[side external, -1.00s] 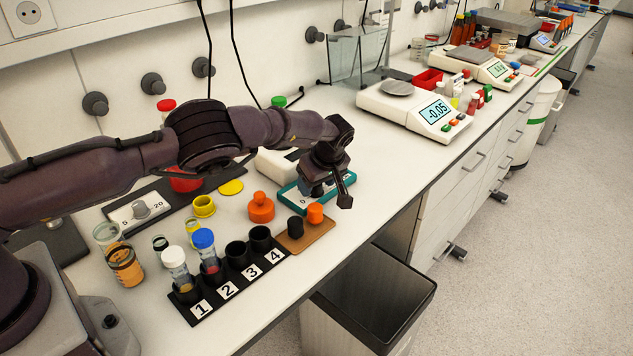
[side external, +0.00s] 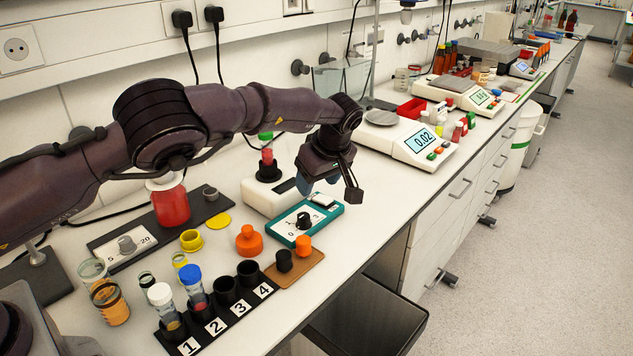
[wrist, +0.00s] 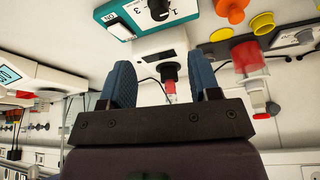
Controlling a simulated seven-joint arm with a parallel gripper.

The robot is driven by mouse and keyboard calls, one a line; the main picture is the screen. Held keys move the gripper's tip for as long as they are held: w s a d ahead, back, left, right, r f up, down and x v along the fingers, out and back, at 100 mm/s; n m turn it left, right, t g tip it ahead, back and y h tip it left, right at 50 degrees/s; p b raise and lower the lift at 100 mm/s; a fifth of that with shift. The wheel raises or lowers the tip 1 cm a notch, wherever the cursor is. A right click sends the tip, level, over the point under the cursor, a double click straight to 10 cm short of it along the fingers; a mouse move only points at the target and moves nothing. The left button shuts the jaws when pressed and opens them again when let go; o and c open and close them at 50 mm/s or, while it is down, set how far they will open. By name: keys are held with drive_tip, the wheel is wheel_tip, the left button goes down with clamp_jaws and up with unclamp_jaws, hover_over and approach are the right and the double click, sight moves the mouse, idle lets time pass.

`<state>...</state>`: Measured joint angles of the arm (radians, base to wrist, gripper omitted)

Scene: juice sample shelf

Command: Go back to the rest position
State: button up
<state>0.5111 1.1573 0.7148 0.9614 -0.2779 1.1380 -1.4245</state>
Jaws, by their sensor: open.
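My gripper (side external: 321,182) is raised above the bench, over the back edge of the teal device (side external: 327,217) and clear of it. In the wrist view my gripper (wrist: 163,84) shows two blue fingers spread apart, with nothing held between them. The teal device has a black knob (side external: 304,221) and a switch marked ON in the wrist view (wrist: 113,27). Behind it, a tube with red liquid (side external: 268,155) stands upright on a white box-shaped device (side external: 262,197). In the wrist view this tube (wrist: 170,90) appears beyond the fingers, in the gap between them.
A black rack (side external: 262,292) numbered 1 to 4 holds a white-capped and a blue-capped vial in slots 1 and 2. Orange and black caps stand on a brown pad (side external: 301,268). A balance (side external: 408,146) reads 0.02 at right. A red-filled flask (side external: 171,207) stands behind. An open bin is below.

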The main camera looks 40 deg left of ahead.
drive_tip(key=s+a+r+m+t+h, duration=0.1)
drive_tip(key=s+r+m, duration=0.4)
drive_tip(key=s, duration=0.7)
drive_tip(key=s+a+r+m+t+h, duration=0.2)
drive_tip(key=s+r+m, duration=0.3)
drive_tip(key=s+r, duration=0.3)
drive_tip(key=s+a+r+m+t+h, duration=0.1)
drive_tip(key=s+r+m, duration=0.4)
drive_tip(key=s, duration=1.1)
drive_tip(key=shift+s+a+r+m+t, duration=0.15)
drive_tip(key=shift+a+r+m+t, duration=0.2)
drive_tip(key=shift+r, duration=0.6)
